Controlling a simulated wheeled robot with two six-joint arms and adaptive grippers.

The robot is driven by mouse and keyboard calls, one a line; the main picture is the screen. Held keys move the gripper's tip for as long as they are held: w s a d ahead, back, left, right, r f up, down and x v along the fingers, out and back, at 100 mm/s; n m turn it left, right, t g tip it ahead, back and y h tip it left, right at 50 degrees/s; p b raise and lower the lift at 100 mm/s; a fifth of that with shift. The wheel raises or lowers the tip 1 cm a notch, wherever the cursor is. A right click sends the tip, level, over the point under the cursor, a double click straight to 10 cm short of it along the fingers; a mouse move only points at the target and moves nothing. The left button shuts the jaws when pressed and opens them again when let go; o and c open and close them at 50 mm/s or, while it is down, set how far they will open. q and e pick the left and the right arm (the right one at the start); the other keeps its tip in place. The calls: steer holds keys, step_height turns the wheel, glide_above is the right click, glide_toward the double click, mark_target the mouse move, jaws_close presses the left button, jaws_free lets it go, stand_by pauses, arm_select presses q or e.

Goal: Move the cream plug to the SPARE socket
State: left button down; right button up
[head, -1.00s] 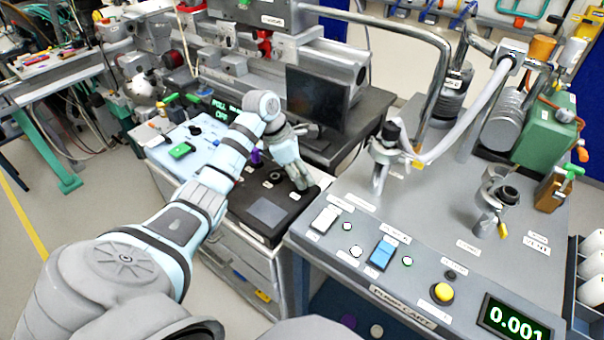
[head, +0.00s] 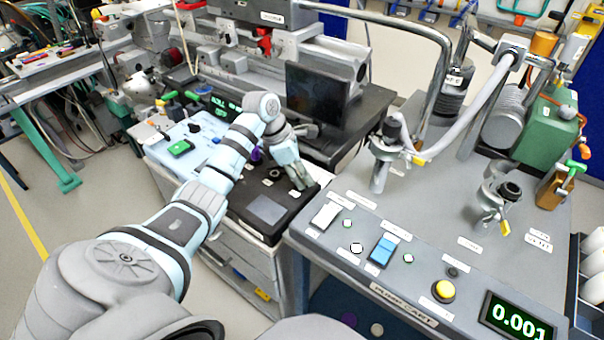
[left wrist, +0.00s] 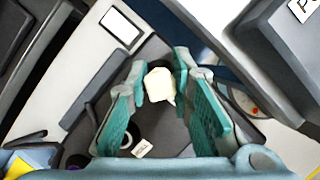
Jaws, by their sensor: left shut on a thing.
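The cream plug (left wrist: 160,86) shows in the left wrist view between the two teal fingers of my left gripper (left wrist: 168,92), which is shut on it. In the head view my left gripper (head: 301,184) points down over the right part of the black socket panel (head: 239,212); the plug is hard to make out there. A dark round socket (head: 274,174) sits on the panel just left of the gripper. A small label (left wrist: 142,148) near the fingers is too small to read, so I cannot tell which socket is SPARE. My right gripper is not in view.
A purple item (head: 256,154) stands on the panel behind my left arm. A dark monitor (head: 318,97) stands behind the gripper. The pump cart (head: 440,240), with switches and metal fittings, stands close on the right.

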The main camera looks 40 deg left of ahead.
arm_select(q)
steer(key=c, duration=1.3)
jaws_free()
steer(key=shift+c, duration=0.2)
steer(key=shift+r, duration=0.1)
steer(key=v, duration=1.2)
